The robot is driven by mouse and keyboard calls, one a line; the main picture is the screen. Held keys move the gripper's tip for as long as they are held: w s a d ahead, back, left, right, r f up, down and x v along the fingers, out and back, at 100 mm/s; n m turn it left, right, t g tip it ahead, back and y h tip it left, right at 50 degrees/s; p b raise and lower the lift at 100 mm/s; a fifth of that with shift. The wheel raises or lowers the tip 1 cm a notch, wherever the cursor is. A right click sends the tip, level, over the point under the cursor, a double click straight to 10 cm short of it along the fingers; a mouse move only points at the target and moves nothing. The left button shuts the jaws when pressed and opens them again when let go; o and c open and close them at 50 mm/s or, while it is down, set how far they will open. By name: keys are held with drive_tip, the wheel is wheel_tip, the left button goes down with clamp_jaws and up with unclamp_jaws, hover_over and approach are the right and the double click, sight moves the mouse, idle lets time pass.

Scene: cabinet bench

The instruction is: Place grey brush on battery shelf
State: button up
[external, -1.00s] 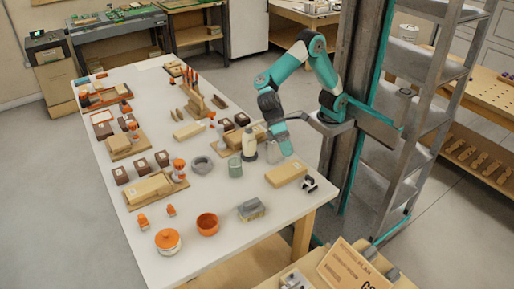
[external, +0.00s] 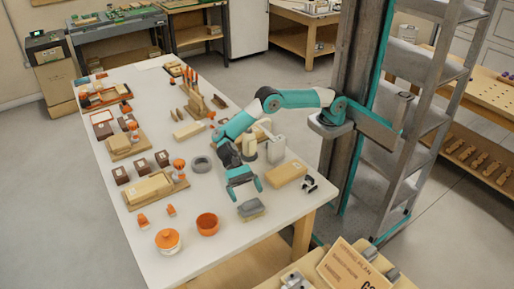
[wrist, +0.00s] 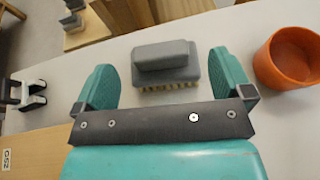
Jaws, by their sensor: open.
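The grey brush (wrist: 164,66) lies bristles down on the white table, with pale bristles along its lower edge. In the external view the brush (external: 251,209) is near the table's front right part. My gripper (external: 245,190) is open just above and behind the brush. In the wrist view the brush sits between the two teal fingers of my gripper (wrist: 165,80), with the right finger very close to its end. I cannot tell if they touch. I cannot make out which place is the battery shelf.
An orange bowl (external: 208,223) stands left of the brush; it also shows in the wrist view (wrist: 290,57). A wooden block (external: 286,174) and a small black-and-white item (external: 309,185) lie to the right. A lidded orange-and-white pot (external: 168,240) stands near the front edge.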

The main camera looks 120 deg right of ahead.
sight(251, 201)
drive_tip(key=x, duration=0.3)
drive_tip(key=shift+a+f, duration=0.15)
drive_tip(key=shift+a, duration=0.05)
drive_tip(key=c, duration=1.1)
drive_tip(key=shift+c, duration=0.2)
